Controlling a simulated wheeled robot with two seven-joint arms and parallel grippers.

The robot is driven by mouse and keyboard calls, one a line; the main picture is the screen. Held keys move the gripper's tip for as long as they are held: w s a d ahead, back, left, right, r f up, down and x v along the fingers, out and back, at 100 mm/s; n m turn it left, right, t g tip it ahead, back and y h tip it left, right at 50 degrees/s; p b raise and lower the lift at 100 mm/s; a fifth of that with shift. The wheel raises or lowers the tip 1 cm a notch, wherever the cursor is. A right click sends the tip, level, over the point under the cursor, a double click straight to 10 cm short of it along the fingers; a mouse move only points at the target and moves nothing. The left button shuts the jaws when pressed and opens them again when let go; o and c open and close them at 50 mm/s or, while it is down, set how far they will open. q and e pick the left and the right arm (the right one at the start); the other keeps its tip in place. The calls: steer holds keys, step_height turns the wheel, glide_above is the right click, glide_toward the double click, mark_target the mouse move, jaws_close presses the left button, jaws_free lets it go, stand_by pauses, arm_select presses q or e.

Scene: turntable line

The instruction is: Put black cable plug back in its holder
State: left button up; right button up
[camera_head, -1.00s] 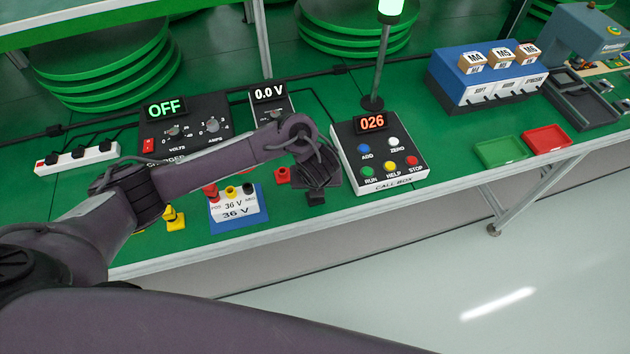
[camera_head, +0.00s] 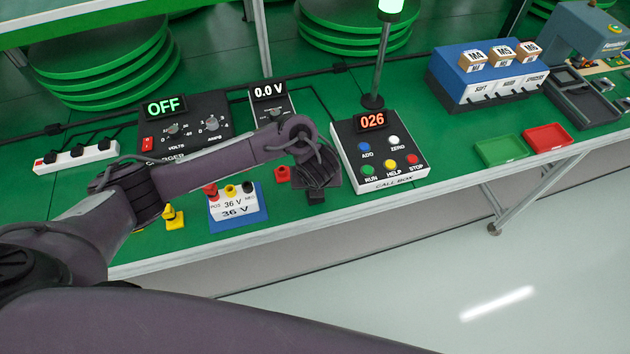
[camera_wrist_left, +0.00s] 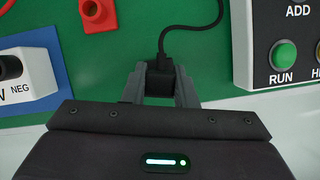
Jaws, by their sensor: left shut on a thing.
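My left gripper (camera_head: 316,194) is at the front of the green table, between the 36 V block and the call box. In the left wrist view the left gripper (camera_wrist_left: 160,88) is shut on the black cable plug (camera_wrist_left: 159,78), whose cable runs up and away behind it. The plug is close above the table; I cannot tell whether it touches anything below. No black holder can be told apart, as the gripper covers that spot. A red holder (camera_head: 283,175) stands to the left and also shows in the left wrist view (camera_wrist_left: 98,14). My right gripper is not in view.
The white 36 V block (camera_head: 234,208) with red, yellow and black terminals is to the left, beside a yellow holder (camera_head: 174,217). The call box (camera_head: 380,184) stands close on the right. The charger (camera_head: 187,124) is behind, reading OFF. The table's front edge is near.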

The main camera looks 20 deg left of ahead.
arm_select(q)
steer(key=o, duration=1)
steer(key=shift+c, duration=0.2)
steer(key=shift+r, duration=0.1)
steer(key=shift+r+p, duration=3.7)
steer(key=shift+p, duration=0.05)
